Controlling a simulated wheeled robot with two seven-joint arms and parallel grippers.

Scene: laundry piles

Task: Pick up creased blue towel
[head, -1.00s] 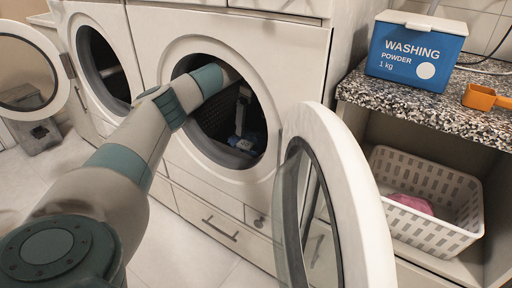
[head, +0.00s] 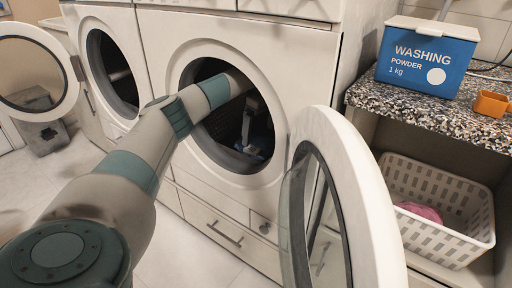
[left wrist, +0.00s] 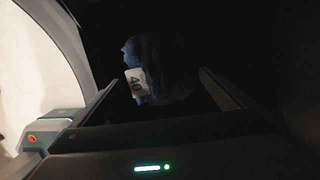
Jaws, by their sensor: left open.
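The blue towel (left wrist: 172,62) is a dark, crumpled bundle with a white tag marked 40 in the left wrist view. In the head view a small dark blue part of it (head: 262,146) shows low inside the right washing machine's drum. My left arm reaches through the round door opening. My left gripper (head: 248,122) is inside the drum, just above the towel. In the left wrist view its two fingers (left wrist: 158,88) are apart, with the towel beyond and between them; I cannot tell whether they touch it. The drum is very dark. My right gripper is not in view.
The open round door (head: 384,214) stands to the right of the opening. A white basket (head: 437,190) with a pink cloth (head: 420,212) sits on the shelf beneath the counter (head: 430,108). A washing powder box (head: 425,58) and an orange scoop (head: 491,103) are on top.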

